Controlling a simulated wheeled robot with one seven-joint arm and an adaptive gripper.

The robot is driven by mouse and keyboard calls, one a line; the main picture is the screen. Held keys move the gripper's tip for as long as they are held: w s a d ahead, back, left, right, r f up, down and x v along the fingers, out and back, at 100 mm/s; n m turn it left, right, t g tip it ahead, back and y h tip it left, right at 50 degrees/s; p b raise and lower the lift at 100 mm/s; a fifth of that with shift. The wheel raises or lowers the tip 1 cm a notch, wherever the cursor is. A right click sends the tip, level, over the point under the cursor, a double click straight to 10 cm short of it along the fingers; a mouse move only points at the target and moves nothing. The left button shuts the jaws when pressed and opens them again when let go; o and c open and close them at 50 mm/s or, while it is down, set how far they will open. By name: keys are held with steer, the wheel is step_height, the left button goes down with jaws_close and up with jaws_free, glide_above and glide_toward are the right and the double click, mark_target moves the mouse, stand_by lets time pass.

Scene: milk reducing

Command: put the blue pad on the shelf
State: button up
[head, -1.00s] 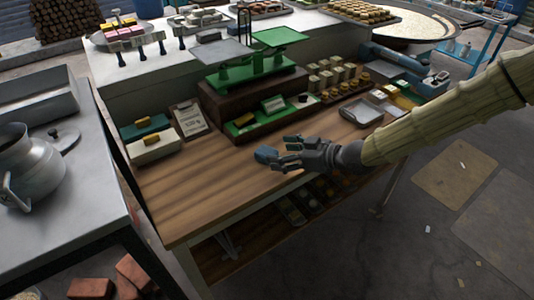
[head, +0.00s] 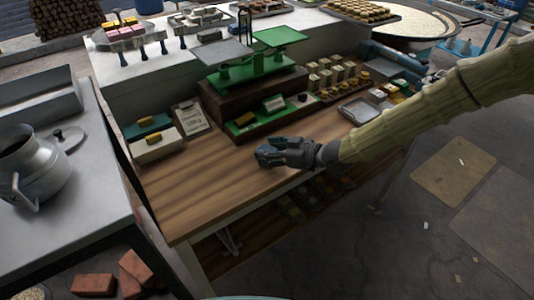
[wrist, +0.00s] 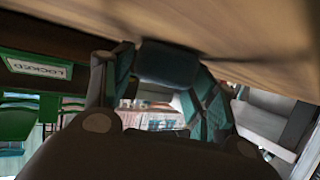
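The small dark blue pad (wrist: 167,63) sits between the fingers of my gripper (head: 272,155) in the wrist view. The gripper looks shut on it, low over the front part of the wooden table (head: 205,195). In the head view the pad at the fingertips is hard to separate from the dark fingers. I cannot tell whether the pad touches the tabletop. A wooden shelf (head: 225,266) runs under the table; dark trays on it are partly in shadow and partly behind the table edge and my arm.
A green tray (head: 232,130) and green scale (head: 250,73) stand behind my gripper. A white box (head: 157,145) and clipboard (head: 191,118) stand at the left. A metal tray (head: 358,111) lies at the right. The table's front left is clear. A metal pot (head: 30,165) stands left.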

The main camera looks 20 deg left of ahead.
steer(key=c, duration=0.5)
steer(key=shift+r, duration=0.1)
